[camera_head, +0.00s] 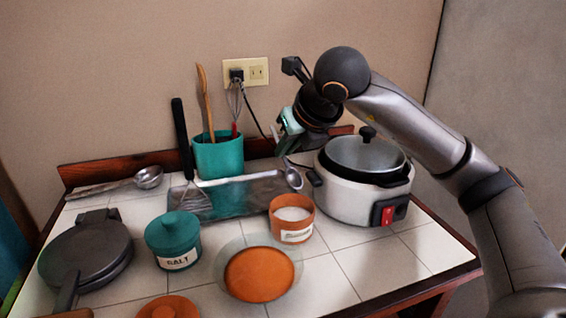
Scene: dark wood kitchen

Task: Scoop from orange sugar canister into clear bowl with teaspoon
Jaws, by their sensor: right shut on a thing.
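The orange canister (278,228) stands open on the tiled counter, with white sugar (292,214) inside and a label on its front. The clear bowl (225,258) is in front of it to the left; a round orange surface shows in or through it, and I cannot tell which. My right gripper (284,142) is above and behind the canister, shut on the teaspoon (293,177). The spoon's bowl hangs down, apart from the canister and just left of the cooker. The handle is partly hidden at the jaws. My left gripper is not in view.
A white cooker (350,203) with a glass lid stands at right. A teal salt canister (172,240), teal utensil holder (220,157), dark waffle iron (85,253), metal tray (240,198) and ladle (148,178) are around. An orange lid (168,308) lies at the front. The front right counter is clear.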

